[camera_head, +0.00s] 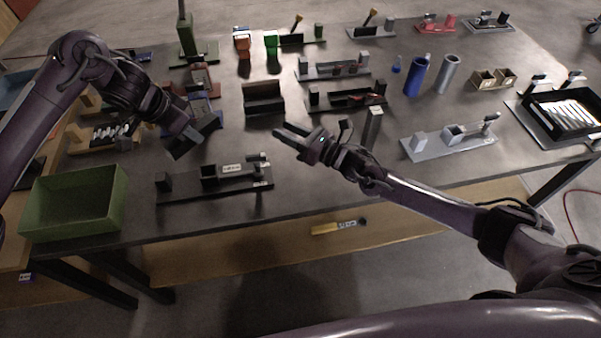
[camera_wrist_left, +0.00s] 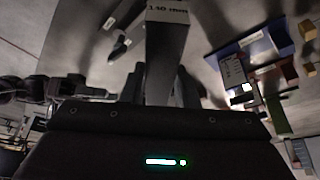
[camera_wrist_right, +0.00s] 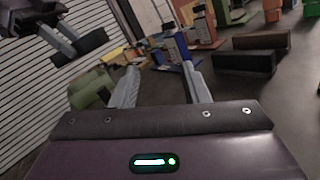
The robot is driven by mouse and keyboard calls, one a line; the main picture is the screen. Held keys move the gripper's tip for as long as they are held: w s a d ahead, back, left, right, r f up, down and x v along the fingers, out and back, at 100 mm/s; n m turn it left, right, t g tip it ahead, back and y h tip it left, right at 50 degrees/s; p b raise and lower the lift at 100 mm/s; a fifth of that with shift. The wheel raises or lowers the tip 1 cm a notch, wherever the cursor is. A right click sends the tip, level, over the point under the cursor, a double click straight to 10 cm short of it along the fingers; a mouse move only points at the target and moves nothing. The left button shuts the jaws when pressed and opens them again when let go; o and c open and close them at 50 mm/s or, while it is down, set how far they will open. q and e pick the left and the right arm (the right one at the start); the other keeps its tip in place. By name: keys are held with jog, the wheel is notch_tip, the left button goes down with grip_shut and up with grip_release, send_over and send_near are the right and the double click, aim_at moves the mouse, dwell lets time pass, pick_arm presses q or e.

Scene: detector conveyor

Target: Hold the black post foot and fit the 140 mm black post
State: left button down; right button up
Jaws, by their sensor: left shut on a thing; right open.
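My left gripper (camera_head: 193,134) is shut on a dark post (camera_wrist_left: 166,50), held in the air above the table. The right wrist view also shows the dark post (camera_wrist_right: 82,46) crosswise between the left fingers. My right gripper (camera_head: 284,131) is open and empty above the table, to the right of the left one. A labelled black fixture (camera_head: 190,187) with upright blocks lies near the front edge, below both grippers. I cannot tell surely whether it is the black post foot.
A green bin (camera_head: 73,203) stands at the front left. A grey fixture (camera_head: 450,143) and an upright post (camera_head: 372,128) are at the right. Coloured fixtures and blue and grey cylinders fill the back.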

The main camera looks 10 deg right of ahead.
aim_at(257, 164)
jog(key=s+f+n+g, duration=0.1)
jog(key=s+f+n, duration=0.1)
jog(key=s+f+n+g, duration=0.1)
jog(key=s+f+n, duration=0.1)
jog(key=s, duration=0.1)
jog(key=s+d+f+n+g+y, duration=0.1)
jog(key=s+f, duration=0.1)
jog(key=f, duration=0.1)
jog(key=shift+s+f+n+g, duration=0.1)
jog(key=shift+s+n+g, duration=0.2)
jog(key=shift+s+n, duration=0.1)
jog(key=shift+a+f, duration=0.1)
jog(key=shift+f, duration=0.05)
jog(key=x, duration=1.1)
jog(key=shift+a, duration=0.3)
grip_shut()
